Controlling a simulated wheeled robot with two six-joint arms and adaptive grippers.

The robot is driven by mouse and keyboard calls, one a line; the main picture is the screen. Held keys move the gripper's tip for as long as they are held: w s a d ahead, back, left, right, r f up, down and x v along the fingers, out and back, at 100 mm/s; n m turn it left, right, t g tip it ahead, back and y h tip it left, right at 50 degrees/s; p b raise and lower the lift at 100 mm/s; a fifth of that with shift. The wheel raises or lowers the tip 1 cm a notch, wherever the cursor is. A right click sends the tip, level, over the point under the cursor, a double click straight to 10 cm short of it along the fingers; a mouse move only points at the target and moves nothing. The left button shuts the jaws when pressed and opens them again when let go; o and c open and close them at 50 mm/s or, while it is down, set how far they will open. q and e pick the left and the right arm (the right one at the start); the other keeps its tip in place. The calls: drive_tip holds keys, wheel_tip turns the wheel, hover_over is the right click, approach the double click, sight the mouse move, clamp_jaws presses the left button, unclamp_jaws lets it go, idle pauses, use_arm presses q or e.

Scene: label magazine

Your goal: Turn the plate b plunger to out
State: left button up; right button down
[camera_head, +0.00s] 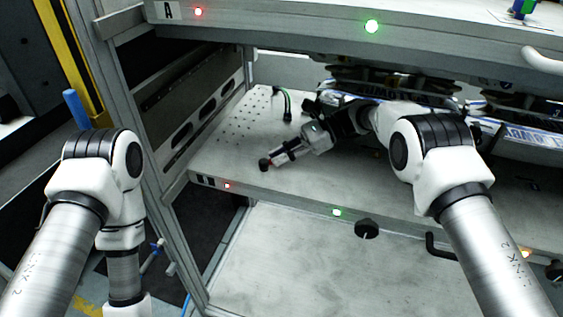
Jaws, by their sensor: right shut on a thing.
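My right gripper (274,160) reaches in from the right over this plate and is shut on the plunger. The fingers hide part of it, so its exact turn position is hard to tell. My left arm stands at the left with its forearm pointing down, and its gripper is out of view.
An upper shelf marked A (168,10) overhangs the plate. A black knob (367,229) and a black handle (440,246) stick out below the plate's front edge. A dark cable (287,105) rises behind the gripper. A slotted side wall (195,110) stands at left.

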drive_tip(key=shift+w+a+f+n+g+b, duration=0.1)
drive_tip(key=shift+w+n+g+b, duration=0.1)
drive_tip(key=shift+n+g+b, duration=0.25)
idle(0.3)
drive_tip(key=c, duration=1.2)
unclamp_jaws()
wheel_tip(320, 180, up, 10)
